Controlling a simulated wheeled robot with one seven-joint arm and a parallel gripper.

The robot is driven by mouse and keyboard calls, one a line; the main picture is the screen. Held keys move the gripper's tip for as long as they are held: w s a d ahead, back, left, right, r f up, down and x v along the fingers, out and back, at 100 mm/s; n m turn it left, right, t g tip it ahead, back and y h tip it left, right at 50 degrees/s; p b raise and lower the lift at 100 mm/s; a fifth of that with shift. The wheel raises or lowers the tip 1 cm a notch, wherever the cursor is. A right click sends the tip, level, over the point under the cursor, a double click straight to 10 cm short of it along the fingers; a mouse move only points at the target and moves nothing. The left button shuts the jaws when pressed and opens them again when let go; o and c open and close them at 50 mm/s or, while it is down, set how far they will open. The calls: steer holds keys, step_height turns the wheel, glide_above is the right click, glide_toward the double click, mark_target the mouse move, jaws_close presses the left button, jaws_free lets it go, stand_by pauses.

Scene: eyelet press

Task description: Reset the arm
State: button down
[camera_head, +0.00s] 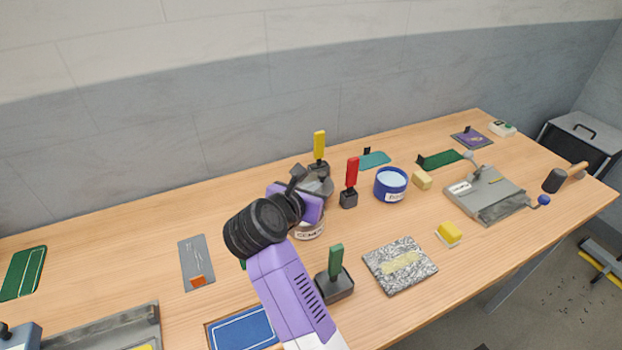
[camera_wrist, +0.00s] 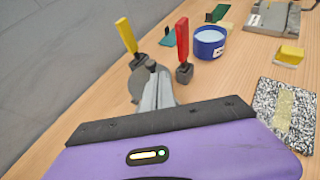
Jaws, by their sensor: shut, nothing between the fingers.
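My arm reaches up over the bench from the bottom of the head view, with its purple links and black joint in front of the table. My gripper (camera_head: 296,175) is raised over the middle of the bench, and its fingers are shut with nothing between them. In the wrist view the closed grey fingers (camera_wrist: 157,92) point toward the yellow-handled tool (camera_wrist: 127,37) and the red-handled tool (camera_wrist: 182,42). The fingers overlap the dark base of the yellow-handled tool in that picture. I cannot tell whether they touch it.
A cement tin (camera_head: 309,230) stands partly hidden behind my arm. A green-handled tool (camera_head: 335,272) stands close to its right. A blue tub (camera_head: 391,184), a speckled slab (camera_head: 400,264), a grey press plate (camera_head: 485,195) and a mallet (camera_head: 556,180) lie to the right. Bare wood shows at left (camera_head: 120,250).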

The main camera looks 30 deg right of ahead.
steer(key=shift+a+r, duration=0.15)
step_height(320, 180, up, 11)
steer(key=d+n+t+h, duration=0.2)
steer(key=n+t+h, duration=0.2)
steer(key=s+a+r+n+t+h, duration=0.1)
steer(key=s+r+n+t, duration=0.55)
steer(key=s+n, duration=0.45)
steer(key=s+a+f+n+t+y, duration=0.2)
steer(key=s+a+f+n+y, duration=0.4)
steer(key=n, duration=0.8)
steer(key=s+a+f+n+t+y, duration=0.2)
steer(key=s+f+n+y, duration=0.3)
steer(key=s+n+y, duration=0.65)
steer(key=s+f+n+g+h, duration=0.2)
steer(key=s+f+n+g, duration=0.4)
steer(key=s, duration=0.9)
step_height(320, 180, down, 3)
steer(key=shift+s+d+f+g, duration=0.15)
steer(key=shift+s+d+g, duration=0.15)
steer(key=shift+g, duration=0.45)
